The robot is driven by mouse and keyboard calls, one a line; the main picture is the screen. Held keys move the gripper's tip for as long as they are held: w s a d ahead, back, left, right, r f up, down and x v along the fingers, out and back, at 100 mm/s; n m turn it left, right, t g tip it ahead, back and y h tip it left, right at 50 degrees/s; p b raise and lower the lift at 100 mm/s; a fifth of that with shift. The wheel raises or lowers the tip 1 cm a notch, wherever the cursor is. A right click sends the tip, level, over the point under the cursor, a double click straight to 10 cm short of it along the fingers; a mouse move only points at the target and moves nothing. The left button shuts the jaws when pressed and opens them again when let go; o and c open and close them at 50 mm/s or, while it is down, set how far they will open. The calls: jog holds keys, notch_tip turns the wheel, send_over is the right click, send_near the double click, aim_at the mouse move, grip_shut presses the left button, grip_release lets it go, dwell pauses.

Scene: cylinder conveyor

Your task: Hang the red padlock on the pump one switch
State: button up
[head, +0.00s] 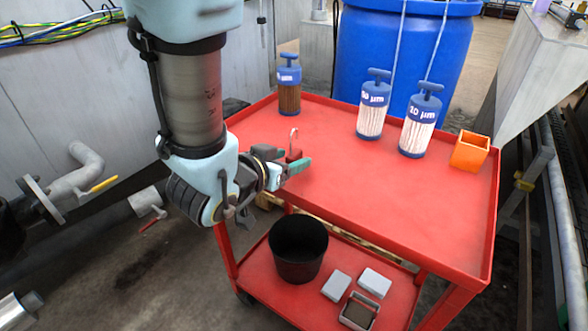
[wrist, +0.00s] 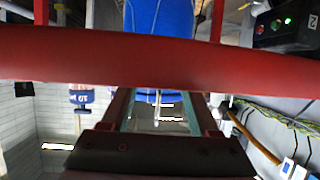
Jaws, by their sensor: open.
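The red padlock (head: 294,155) stands near the left edge of the red cart's top in the head view, its metal shackle pointing up. My gripper (head: 287,163) is at that edge, with its teal-tipped fingers open close around or beside the padlock; I cannot tell which. In the wrist view my open fingers (wrist: 158,98) show below a wide red band, and the padlock cannot be made out clearly. A dark control box (wrist: 285,24) with green and red lights and a "2" label is at the upper right of the wrist view. No pump one label is readable.
The red cart (head: 400,220) carries a brown filter (head: 289,95), two white filters (head: 373,112) (head: 419,128) and an orange box (head: 469,153). A black bucket (head: 298,252) stands on its lower shelf. A blue barrel (head: 405,50) is behind. The cart top's middle is clear.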

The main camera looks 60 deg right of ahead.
jog(key=shift+d, duration=0.2)
grip_shut()
dwell(0.4)
